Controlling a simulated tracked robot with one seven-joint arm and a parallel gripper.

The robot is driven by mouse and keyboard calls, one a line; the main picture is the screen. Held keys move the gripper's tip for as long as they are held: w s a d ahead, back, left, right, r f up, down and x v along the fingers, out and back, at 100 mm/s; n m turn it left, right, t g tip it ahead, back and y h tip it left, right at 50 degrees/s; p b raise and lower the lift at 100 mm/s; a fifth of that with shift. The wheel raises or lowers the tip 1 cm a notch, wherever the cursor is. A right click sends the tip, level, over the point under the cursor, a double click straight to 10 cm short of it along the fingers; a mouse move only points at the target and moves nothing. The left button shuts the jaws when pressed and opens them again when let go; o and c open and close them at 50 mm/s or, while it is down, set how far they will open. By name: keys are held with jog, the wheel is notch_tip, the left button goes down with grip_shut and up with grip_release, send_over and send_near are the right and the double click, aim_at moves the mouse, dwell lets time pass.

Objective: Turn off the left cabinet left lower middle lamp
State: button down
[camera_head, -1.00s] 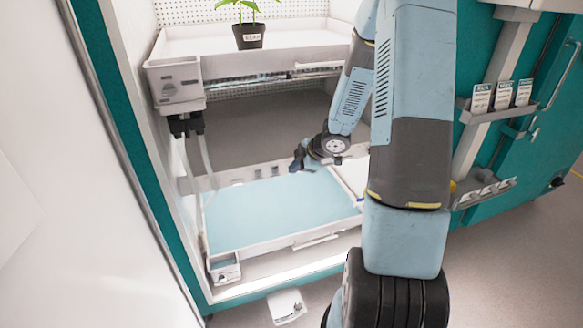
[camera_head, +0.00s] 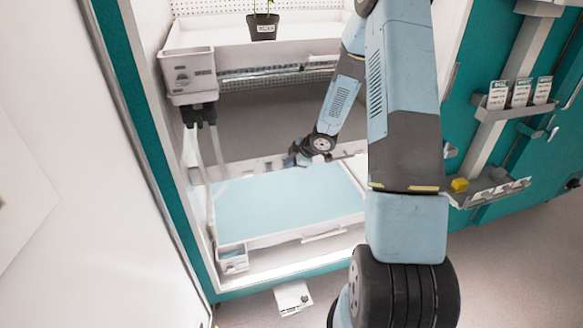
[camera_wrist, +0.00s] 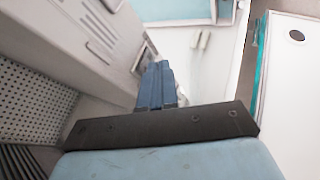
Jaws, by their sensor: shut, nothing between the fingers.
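The left cabinet (camera_head: 186,160) stands open in the head view, with an upper shelf and a lower blue-covered tray (camera_head: 275,205). A narrow bright strip, possibly a lamp, runs under the upper shelf (camera_head: 232,58). I cannot tell which lamp is the left lower middle one or make out its switch in the head view. My gripper (camera_head: 296,154) is inside the cabinet above the back of the blue tray. In the wrist view my gripper (camera_wrist: 164,70) is shut and empty, its blue fingers together beside a pale panel with a small dark-framed rectangle (camera_wrist: 144,56), contact unclear.
A black plant pot (camera_head: 262,27) stands on the upper shelf. A grey-white bin (camera_head: 190,75) with hanging tubes is at the left of the opening. A white box (camera_head: 293,298) lies on the floor. Racks with labelled packets (camera_head: 520,93) are on the right.

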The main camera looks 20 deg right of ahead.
jog(key=shift+w, duration=0.2)
jog(key=shift+w+r, duration=0.15)
jog(key=shift+w, duration=0.1)
jog(key=shift+r, duration=0.1)
jog(key=shift+r, duration=0.75)
